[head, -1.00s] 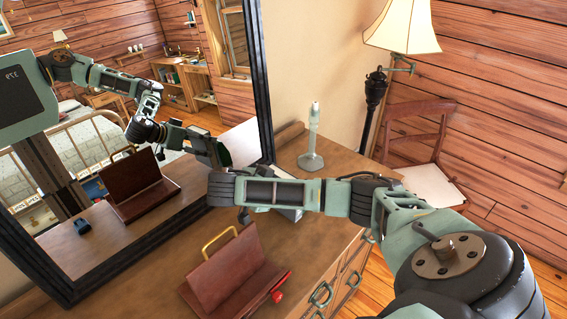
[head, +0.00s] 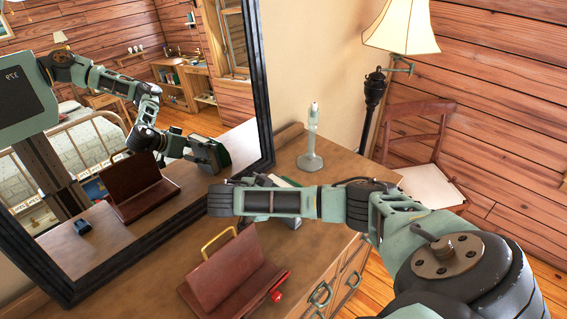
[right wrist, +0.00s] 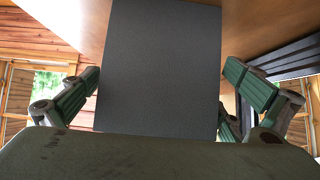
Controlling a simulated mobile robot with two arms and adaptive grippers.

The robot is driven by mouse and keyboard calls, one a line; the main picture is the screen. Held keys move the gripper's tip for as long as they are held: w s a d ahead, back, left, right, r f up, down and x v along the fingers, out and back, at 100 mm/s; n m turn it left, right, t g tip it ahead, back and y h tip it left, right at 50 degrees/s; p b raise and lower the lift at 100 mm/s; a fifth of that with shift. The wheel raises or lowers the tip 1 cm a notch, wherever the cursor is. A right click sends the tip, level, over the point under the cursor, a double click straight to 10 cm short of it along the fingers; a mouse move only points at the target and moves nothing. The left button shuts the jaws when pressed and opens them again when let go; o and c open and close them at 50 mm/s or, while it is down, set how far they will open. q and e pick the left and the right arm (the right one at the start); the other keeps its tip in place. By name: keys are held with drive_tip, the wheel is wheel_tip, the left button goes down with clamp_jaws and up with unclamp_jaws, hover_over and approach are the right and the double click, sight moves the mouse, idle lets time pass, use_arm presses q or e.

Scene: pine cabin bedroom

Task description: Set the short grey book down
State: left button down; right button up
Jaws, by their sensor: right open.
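The short grey book (right wrist: 160,65) is a plain dark grey panel in the right wrist view, running out of the top of the picture. My right gripper (right wrist: 165,98) is open, with its green fingers on either side of the book and gaps showing beside it. In the head view my right arm reaches left over the wooden dresser (head: 325,235) and hides most of its own gripper and the book. The gripper shows in the mirror as a dark green shape. Whether the book touches the dresser top is hidden. My left gripper is not in view.
A brown book rack (head: 232,277) with a brass handle stands at the front of the dresser, a small red object (head: 280,287) beside it. A pale green candlestick (head: 312,145) stands at the back. A large black-framed mirror (head: 262,90) stands left; a lamp (head: 403,28) and chair (head: 425,150) are beyond.

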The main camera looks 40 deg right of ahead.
drive_tip(key=p+v, duration=0.4)
drive_tip(key=v, duration=0.2)
drive_tip(key=shift+a+r, duration=0.25)
drive_tip(key=shift+a, duration=0.05)
idle(0.5)
